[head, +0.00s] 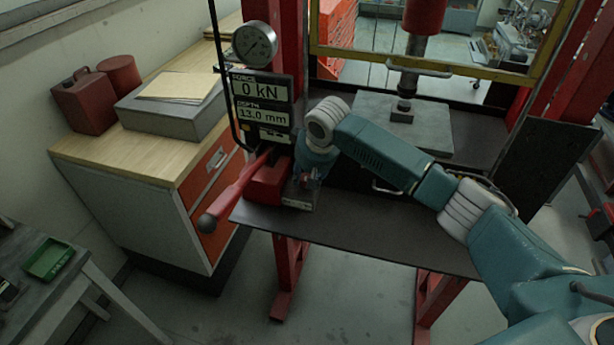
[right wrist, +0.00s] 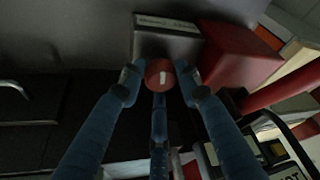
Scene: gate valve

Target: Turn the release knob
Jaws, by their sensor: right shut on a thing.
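The release knob (right wrist: 159,74), small, round and red with a white mark, shows in the right wrist view in front of a grey block (right wrist: 167,40) with a label. My right gripper (right wrist: 160,82) is shut on the knob, with blue fingers on both sides and a third finger below it. In the head view my right gripper (head: 308,172) is at the grey block (head: 301,195) on the press bench, and the knob is mostly hidden there. The white mark on the knob points roughly up and down in the wrist view. My left gripper is not in view.
A red pump body (head: 266,184) with a long red lever (head: 233,192) stands left of the block. A gauge (head: 254,44) and a display (head: 262,100) reading 0 kN and 13.0 mm are above. The red press frame (head: 291,262) stands close by. The front shelf (head: 370,228) is clear.

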